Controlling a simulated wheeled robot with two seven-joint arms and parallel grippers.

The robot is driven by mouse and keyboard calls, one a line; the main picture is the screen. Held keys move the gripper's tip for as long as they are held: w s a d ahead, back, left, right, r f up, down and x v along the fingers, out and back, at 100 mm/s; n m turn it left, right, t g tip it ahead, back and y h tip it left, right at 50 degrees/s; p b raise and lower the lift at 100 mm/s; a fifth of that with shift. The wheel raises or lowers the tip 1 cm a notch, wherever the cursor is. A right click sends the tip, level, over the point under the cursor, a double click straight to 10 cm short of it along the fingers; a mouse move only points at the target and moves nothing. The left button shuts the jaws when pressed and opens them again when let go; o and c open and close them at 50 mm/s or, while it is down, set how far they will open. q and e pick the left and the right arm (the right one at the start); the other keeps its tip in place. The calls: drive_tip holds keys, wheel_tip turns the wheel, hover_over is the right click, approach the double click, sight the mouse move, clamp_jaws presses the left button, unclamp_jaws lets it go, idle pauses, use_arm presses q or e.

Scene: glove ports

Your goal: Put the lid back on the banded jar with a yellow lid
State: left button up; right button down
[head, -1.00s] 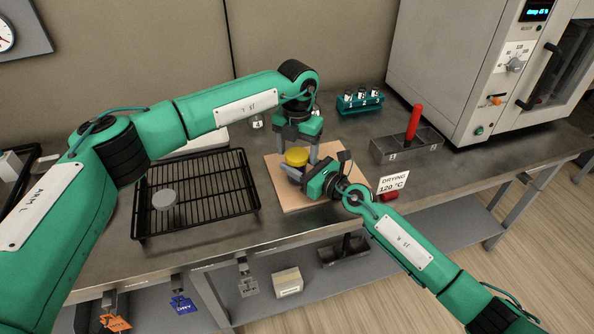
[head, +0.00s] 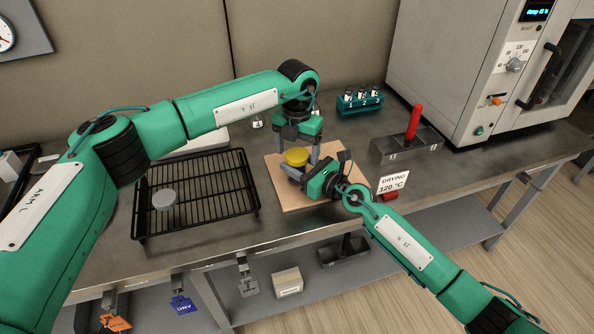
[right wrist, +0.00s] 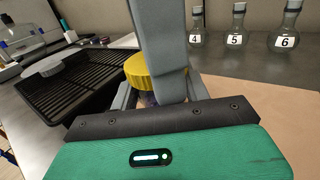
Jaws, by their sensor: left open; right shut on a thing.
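The yellow lid (head: 296,157) sits at the top of the jar on the wooden board (head: 325,152); it also shows in the right wrist view (right wrist: 145,69). Only a small part of the jar body (right wrist: 147,98) shows under the lid; its bands are not clear. I cannot tell whether the lid is fully seated. My left gripper (head: 297,151) points down over the lid, its fingers open on either side. My right gripper (head: 291,173) comes in low from the right and is shut on the jar body, below the lid.
A black wire rack (head: 200,190) with a grey disc (head: 164,200) stands left of the board. A teal vial rack (head: 360,103), a metal block with a red handle (head: 406,145) and a drying sign (head: 393,182) are to the right. Numbered flasks (right wrist: 236,25) stand behind.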

use_arm(q)
wheel_tip(320, 180, up, 12)
idle(0.6)
use_arm(e)
drive_tip(key=c, duration=0.6)
unclamp_jaws()
drive_tip(key=shift+d, duration=0.1)
drive_tip(key=b+v, duration=0.1)
drive_tip(key=v, duration=1.1)
drive_tip(key=shift+s+d+f, duration=0.1)
drive_tip(key=shift+s+d, duration=0.1)
drive_tip(key=shift+d, duration=0.05)
use_arm(q)
drive_tip(key=shift+f, duration=0.6)
use_arm(e)
drive_tip(key=shift+s+d, duration=0.35)
